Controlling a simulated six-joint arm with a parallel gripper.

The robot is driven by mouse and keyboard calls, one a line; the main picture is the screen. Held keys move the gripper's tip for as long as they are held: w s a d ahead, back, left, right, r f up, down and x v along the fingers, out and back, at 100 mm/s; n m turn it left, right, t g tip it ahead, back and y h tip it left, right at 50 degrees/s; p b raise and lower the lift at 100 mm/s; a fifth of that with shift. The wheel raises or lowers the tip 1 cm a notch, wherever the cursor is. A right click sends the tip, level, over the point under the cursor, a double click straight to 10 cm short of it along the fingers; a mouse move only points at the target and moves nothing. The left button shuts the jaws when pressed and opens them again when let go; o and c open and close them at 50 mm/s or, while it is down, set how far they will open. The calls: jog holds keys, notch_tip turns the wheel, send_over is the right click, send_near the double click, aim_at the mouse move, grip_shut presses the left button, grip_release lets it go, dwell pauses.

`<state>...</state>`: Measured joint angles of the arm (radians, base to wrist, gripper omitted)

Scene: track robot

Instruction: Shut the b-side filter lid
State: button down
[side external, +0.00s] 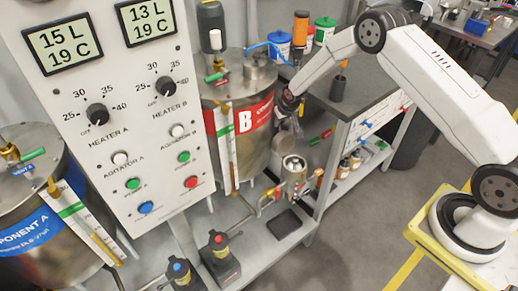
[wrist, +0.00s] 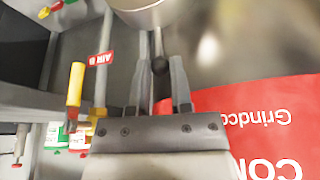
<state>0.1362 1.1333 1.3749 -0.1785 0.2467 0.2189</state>
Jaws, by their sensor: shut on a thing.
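The B-side filter (side external: 294,166) is a small metal cylinder low in front of the B tank (side external: 243,150). Its top looks open in the side view. My gripper (side external: 286,120) is above it, close to the tank's front. The lid itself is too small or hidden to make out clearly.
The red tank label (wrist: 265,125) is close beside my gripper. A red AIR B tag (wrist: 100,58) and a yellow handle (wrist: 75,84) are on the other side. The workbench (side external: 352,92) stands to the right, and the control panel (side external: 125,110) to the left.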

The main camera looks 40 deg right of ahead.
jog(key=shift+s+r, duration=0.1)
dwell(0.6)
jog(key=shift+t, duration=0.3)
jog(key=shift+s+a, duration=0.15)
jog(key=shift+s, duration=1.1)
jog(key=shift+s+a, duration=0.1)
jog(key=shift+s, duration=1.1)
jog(key=t, duration=0.8)
send_near(285, 136)
jog(key=shift+s+d+f, duration=0.6)
jog(key=shift+s+f, duration=0.95)
jog(key=shift+f, duration=0.15)
jog(key=s+f+t, duration=0.1)
jog(key=s+f, duration=0.3)
jog(key=f, duration=0.4)
jog(key=shift+m+t, duration=0.3)
jog(key=shift+t, duration=0.1)
jog(key=c, duration=0.8)
grip_release()
jog(key=shift+w, duration=0.1)
